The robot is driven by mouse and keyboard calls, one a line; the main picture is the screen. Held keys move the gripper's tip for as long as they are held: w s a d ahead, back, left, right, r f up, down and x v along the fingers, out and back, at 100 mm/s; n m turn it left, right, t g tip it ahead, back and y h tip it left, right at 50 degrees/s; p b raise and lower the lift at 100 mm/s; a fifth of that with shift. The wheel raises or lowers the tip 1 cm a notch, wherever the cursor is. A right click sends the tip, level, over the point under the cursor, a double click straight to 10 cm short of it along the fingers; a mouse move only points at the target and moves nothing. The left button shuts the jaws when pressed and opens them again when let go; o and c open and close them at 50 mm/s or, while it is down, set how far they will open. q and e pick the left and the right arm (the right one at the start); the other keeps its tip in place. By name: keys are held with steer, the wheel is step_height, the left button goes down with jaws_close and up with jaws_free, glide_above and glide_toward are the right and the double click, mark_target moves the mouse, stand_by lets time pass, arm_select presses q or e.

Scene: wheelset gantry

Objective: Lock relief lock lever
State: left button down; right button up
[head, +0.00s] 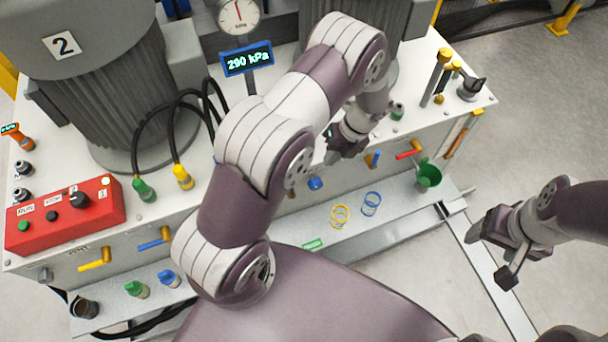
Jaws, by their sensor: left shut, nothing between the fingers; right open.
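Several coloured levers stand on the front of the white cabinet (330,182); I cannot tell for sure which is the relief lock lever. A red lever (408,153) and a blue lever (375,159) are right of centre, and an orange handle (455,142) is near the right corner. A yellow lever (95,264) and another blue lever (154,244) are at the left. My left gripper (334,154) is shut and empty, close to the cabinet's front top edge, left of the red lever. My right gripper (491,250) is open and empty, over the floor right of the cabinet.
A red control box (65,216) sits on the cabinet's left end. A gauge display (247,60) reads 290 kPa. My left arm hides the cabinet's middle.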

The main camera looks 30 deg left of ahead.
arm_select(q)
steer(key=s+a+f+p, duration=0.4)
steer(key=s+a+f, duration=0.1)
steer(key=f, duration=0.4)
steer(key=shift+a, duration=0.45)
